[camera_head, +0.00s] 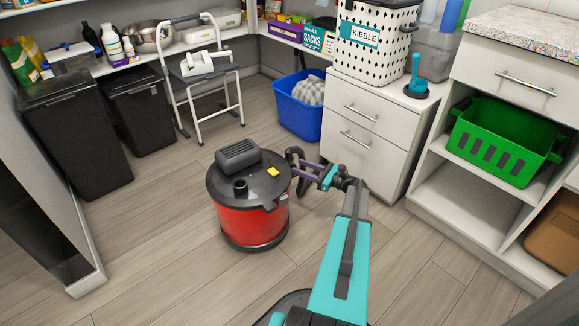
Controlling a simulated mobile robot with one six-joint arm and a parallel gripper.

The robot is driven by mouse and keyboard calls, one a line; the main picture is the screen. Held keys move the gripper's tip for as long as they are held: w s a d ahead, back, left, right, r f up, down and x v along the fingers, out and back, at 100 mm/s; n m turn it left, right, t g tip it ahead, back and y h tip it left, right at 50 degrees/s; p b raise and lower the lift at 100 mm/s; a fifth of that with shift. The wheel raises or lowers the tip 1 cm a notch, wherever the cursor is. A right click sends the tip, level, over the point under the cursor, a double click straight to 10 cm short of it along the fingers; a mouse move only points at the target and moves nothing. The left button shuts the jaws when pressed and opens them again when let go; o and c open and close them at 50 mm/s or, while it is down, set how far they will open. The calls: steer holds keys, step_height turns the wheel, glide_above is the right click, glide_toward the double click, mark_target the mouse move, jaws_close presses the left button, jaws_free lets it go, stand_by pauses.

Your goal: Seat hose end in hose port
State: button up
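A red canister vacuum (250,225) with a black lid stands upright on the floor in the middle of the view. A short black round opening (240,186) rises from the front of its lid and looks like a hose port. My gripper (293,160) is at the right edge of the lid, close beside the canister. Its dark fingers are small and partly overlapped by my wrist, so I cannot tell whether they are open or shut. I cannot make out a separate hose end or hose.
Black bins (75,135) and a white step stool (205,85) stand behind left. A blue bin (300,108) is behind right. A green basket (505,140) is on a shelf. Floor (165,270) front left is clear.

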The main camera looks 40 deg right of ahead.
steer(key=shift+b+x, duration=0.7)
steer(key=shift+x, duration=1.05)
steer(key=shift+d, duration=0.15)
steer(key=c, duration=0.8)
steer(key=shift+c, duration=0.2)
step_height(320, 180, up, 18)
steer(key=p, duration=0.7)
